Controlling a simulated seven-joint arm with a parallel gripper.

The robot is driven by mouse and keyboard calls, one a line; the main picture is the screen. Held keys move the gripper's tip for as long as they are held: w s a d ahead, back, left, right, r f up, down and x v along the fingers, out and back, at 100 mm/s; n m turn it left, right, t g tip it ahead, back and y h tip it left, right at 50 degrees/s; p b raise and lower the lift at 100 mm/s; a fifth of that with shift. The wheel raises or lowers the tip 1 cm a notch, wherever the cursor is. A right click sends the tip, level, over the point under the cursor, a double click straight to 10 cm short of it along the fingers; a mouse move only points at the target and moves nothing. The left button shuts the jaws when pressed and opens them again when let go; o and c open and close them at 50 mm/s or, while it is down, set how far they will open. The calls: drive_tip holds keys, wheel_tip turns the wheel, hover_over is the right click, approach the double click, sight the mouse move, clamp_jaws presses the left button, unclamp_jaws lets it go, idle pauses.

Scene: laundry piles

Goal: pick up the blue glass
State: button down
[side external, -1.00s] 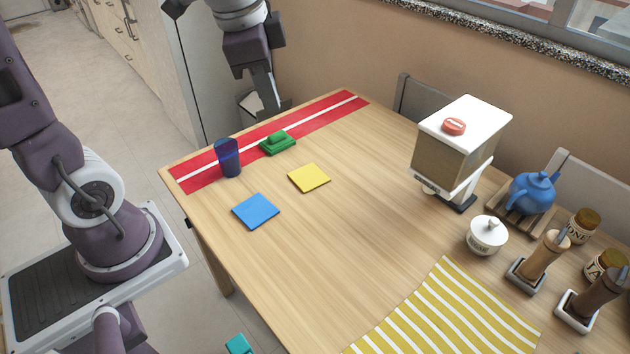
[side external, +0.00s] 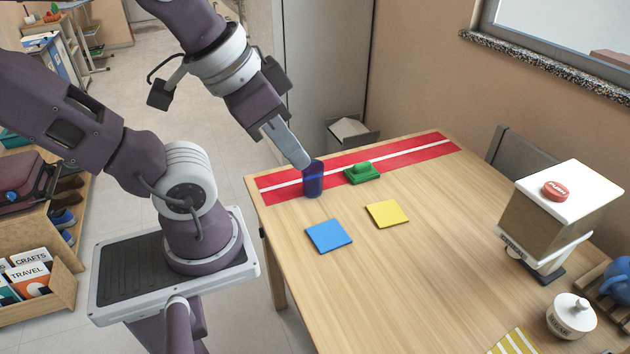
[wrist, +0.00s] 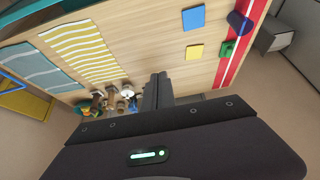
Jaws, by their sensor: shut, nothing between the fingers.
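The blue glass (side external: 313,181) stands upright on the red runner with a white stripe (side external: 420,152), near the table's left corner. In the wrist view the glass (wrist: 239,22) is at the upper right. My gripper (side external: 304,164) is shut and empty, angled down. In the side view its tips overlap the glass's upper left edge. In the wrist view my gripper (wrist: 158,76) is well apart from the glass, so no contact is evident.
Flat blue (side external: 328,236) and yellow (side external: 387,214) squares lie in front. A dispenser with a red button (side external: 556,190) stands at the right. The middle table is clear.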

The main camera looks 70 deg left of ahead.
idle(0.3)
drive_tip(key=shift+c, duration=1.9)
unclamp_jaws()
drive_tip(key=m+g+y, duration=0.8)
drive_tip(key=m+y, duration=0.1)
hover_over(312, 177)
drive_tip(key=d, duration=1.1)
wheel_tip(312, 177, down, 20)
drive_tip(key=a+f+m+y, duration=0.1)
drive_tip(key=a+f+m, duration=0.1)
drive_tip(key=f, duration=0.2)
drive_tip(key=w+a+f+m+y, duration=0.1)
drive_tip(key=a+f+m, duration=0.1)
drive_tip(key=f, duration=0.2)
drive_tip(key=w+a+f+m+y, duration=0.1)
drive_tip(key=a+f+m+y, duration=0.1)
drive_tip(key=a+f, duration=0.1)
drive_tip(key=shift+a+f, duration=0.1)
drive_tip(key=shift+f, duration=0.45)
drive_tip(key=shift+m, duration=0.3)
drive_tip(key=x, duration=0.7)
drive_tip(key=shift+w+a, duration=0.3)
